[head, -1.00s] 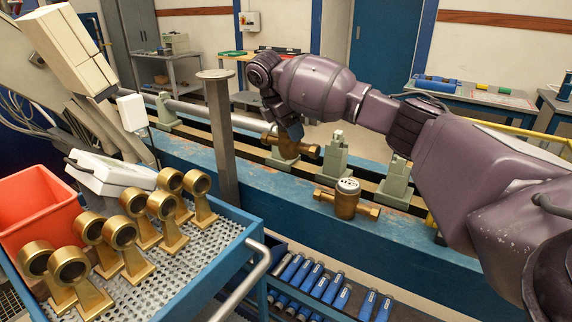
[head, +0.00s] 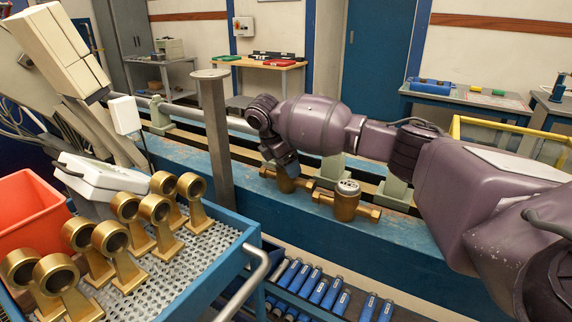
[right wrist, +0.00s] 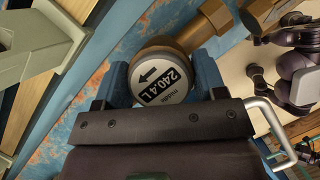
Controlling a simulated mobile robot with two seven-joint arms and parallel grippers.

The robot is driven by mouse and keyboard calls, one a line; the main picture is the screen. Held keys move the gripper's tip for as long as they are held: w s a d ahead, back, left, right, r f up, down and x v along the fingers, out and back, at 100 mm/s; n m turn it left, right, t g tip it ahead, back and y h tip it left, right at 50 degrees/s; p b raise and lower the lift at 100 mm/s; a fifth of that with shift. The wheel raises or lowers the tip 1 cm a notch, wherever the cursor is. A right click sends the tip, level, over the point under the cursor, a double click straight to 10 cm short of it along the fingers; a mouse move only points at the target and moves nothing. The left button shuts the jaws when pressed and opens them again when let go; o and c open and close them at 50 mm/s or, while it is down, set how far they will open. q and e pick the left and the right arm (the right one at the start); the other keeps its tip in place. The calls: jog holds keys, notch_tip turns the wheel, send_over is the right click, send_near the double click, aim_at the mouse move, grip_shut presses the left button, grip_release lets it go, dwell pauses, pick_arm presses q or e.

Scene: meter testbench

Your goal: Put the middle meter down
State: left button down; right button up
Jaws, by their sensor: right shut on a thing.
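My right gripper (head: 288,168) is shut on the middle meter (head: 284,183), a brass body with pipe ends. In the right wrist view the gripper's blue fingers (right wrist: 162,82) clasp both sides of the meter's round head (right wrist: 163,80), whose white face reads "middle" and "240.4 L" with an arrow. The meter is low over the blue bench beam (head: 260,203), left of another brass meter (head: 347,200) standing upright there. I cannot tell whether the held meter touches the beam. The gripper hides its top in the head view. My left gripper is out of view.
Grey-green supports (head: 395,190) stand along the bench behind the meters. A grey post (head: 216,140) rises left of the gripper. A blue-rimmed trolley (head: 240,240) with several brass fittings and a red bin (head: 30,210) is front left. Blue cylinders (head: 318,292) lie on a lower shelf.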

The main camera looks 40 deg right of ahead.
jog(key=shift+r, duration=0.2)
jog(key=o, duration=1.4)
jog(key=shift+f, duration=0.15)
jog(key=s+p+v, duration=0.1)
jog(key=p+v, duration=0.1)
jog(key=v, duration=1)
jog(key=shift+w+p, duration=0.3)
jog(key=shift+w, duration=0.1)
